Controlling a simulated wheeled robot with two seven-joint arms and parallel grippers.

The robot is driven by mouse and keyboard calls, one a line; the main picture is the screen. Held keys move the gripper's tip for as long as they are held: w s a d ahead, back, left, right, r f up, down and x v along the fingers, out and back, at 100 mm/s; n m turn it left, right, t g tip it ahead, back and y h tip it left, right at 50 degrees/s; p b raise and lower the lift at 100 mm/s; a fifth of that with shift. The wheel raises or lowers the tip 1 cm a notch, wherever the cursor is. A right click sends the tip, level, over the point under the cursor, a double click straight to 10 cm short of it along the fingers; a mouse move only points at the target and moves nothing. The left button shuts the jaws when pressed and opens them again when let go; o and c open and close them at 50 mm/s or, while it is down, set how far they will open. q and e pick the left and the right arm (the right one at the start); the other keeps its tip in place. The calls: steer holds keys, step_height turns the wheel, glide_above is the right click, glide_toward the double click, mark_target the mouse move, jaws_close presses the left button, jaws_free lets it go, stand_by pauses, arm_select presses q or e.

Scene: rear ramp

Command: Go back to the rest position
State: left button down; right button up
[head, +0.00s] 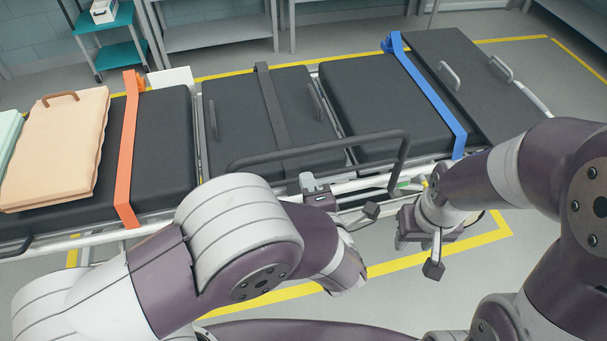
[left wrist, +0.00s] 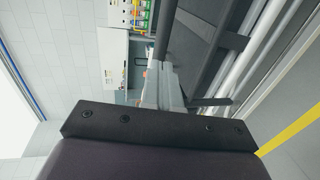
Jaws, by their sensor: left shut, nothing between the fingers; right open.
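My left gripper (head: 370,210) is shut and empty beside the near rail of the stretcher (head: 170,160) in the head view. My left forearm hides part of the near side. My right gripper (head: 420,252) is open and empty, to the right of the left one, above the floor near the stretcher's near edge.
An orange strap (head: 127,150), a dark grey strap (head: 270,105) and a blue strap (head: 430,90) cross the stretcher. A raised side rail (head: 320,146) stands close to my left gripper. A folded peach blanket (head: 60,150) lies at the left. Free floor (head: 480,270) shows in front.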

arm_select(q)
steer(key=v, duration=0.6)
steer(key=w+a+f+m+g+h, duration=0.1)
steer(key=w+a+m+g+h, duration=0.45)
steer(key=m, duration=0.75)
steer(key=s+a+f+m+g, duration=0.1)
steer(key=s+a+m+g, duration=0.7)
steer(key=a, duration=0.5)
steer(key=shift+s+m+y, duration=0.3)
steer(key=shift+s+y, duration=0.15)
steer(key=shift+s, duration=0.7)
steer(key=shift+d, duration=0.1)
